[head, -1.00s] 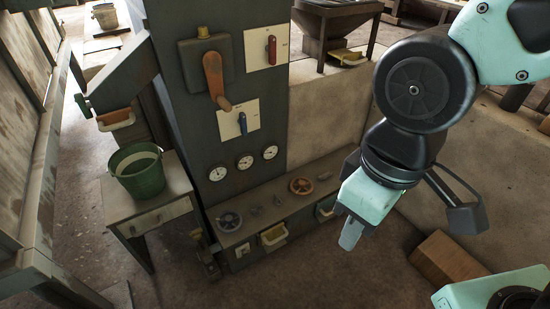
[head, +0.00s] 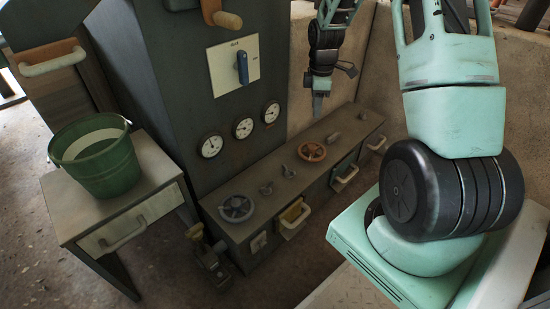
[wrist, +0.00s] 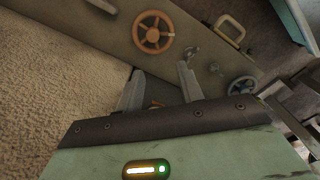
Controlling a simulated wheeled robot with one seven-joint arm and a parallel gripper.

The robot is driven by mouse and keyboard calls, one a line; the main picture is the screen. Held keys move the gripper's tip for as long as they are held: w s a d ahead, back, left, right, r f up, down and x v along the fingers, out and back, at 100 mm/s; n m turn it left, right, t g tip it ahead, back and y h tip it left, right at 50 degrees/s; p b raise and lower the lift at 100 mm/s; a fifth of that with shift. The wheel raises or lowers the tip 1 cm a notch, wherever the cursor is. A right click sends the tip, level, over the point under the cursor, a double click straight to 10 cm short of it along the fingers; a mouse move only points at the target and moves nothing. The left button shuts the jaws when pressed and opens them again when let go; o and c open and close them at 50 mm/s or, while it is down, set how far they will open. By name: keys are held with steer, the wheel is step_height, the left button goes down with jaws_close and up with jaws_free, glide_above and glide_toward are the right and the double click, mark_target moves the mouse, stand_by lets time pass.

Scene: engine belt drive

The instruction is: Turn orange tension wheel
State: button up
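The orange tension wheel (head: 312,152) is a spoked handwheel lying on top of the low grey bench at the base of the panel. In the wrist view the wheel (wrist: 153,32) shows beyond my fingertips, up and a little left. My gripper (head: 317,104) hangs above the bench, just behind and over the wheel in the head view, and does not touch it. In the wrist view its two fingers (wrist: 160,80) stand apart with nothing between them.
A grey handwheel (head: 237,208) and small levers (head: 266,188) sit left of the orange wheel on the bench (head: 335,128). Drawers with pale handles (head: 296,214) stick out in front. A green bucket (head: 96,157) stands on a side table at left. A tan wall (wrist: 45,80) is close behind.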

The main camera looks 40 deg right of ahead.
mark_target(312, 147)
steer(key=f+b, duration=0.3)
steer(key=f, duration=0.3)
steer(key=d+f+b, duration=0.1)
steer(key=f+b, duration=0.2)
steer(key=f, duration=0.3)
steer(key=f+b, duration=0.3)
steer(key=f, duration=0.4)
steer(key=shift+w+d, duration=0.2)
steer(key=shift+w, duration=0.2)
steer(key=c, duration=0.7)
